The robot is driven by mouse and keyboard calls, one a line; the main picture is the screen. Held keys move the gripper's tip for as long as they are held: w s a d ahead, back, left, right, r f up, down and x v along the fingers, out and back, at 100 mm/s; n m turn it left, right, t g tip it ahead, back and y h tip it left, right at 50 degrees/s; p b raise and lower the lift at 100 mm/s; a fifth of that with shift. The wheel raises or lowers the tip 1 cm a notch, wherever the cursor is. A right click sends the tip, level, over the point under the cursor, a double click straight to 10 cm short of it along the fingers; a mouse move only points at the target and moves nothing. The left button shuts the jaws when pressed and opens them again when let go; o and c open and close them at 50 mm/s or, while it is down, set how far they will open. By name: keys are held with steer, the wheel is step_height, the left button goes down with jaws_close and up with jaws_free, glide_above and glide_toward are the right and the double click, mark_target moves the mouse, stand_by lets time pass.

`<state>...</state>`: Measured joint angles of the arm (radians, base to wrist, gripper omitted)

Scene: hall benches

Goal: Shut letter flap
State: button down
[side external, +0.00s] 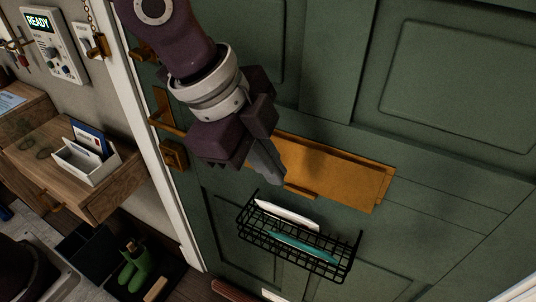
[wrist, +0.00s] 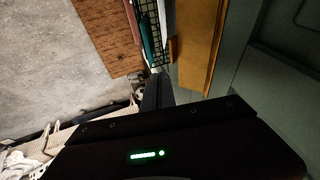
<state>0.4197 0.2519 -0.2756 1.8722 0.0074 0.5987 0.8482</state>
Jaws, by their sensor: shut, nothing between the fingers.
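The brass letter flap (side external: 335,175) is on the green door, with its long side running across. Its lower edge seems to stand out from the door, with a brass edge showing behind it on the right. My gripper (side external: 270,168) is shut and empty, in front of the flap's left end, which it partly hides. I cannot tell whether the fingers touch the flap. In the wrist view the flap (wrist: 198,45) is a brass strip at the upper middle, just beyond and right of my fingertips (wrist: 158,85).
A black wire basket (side external: 300,245) holding letters hangs on the door below the flap. A brass door handle (side external: 165,112) is left of my gripper. A wooden shelf (side external: 50,165) with a white letter holder (side external: 85,165) stands at left. Green boots (side external: 137,268) are on the floor.

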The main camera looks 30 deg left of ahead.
mark_target(291, 185)
steer(key=shift+w+d+f, duration=0.25)
steer(key=shift+w+f, duration=0.5)
steer(key=shift+f, duration=0.5)
steer(key=shift+w+d+f, duration=0.25)
steer(key=shift+w+f, duration=0.55)
steer(key=shift+f, duration=0.5)
steer(key=shift+w+d+f, duration=0.25)
steer(key=shift+w+f, duration=0.5)
steer(key=shift+f, duration=0.5)
steer(key=shift+f, duration=0.1)
steer(key=shift+w+f, duration=0.45)
steer(key=shift+f, duration=0.5)
steer(key=shift+w+f, duration=0.5)
steer(key=shift+f, duration=0.45)
steer(key=shift+w+f, duration=0.45)
steer(key=shift+f, duration=0.5)
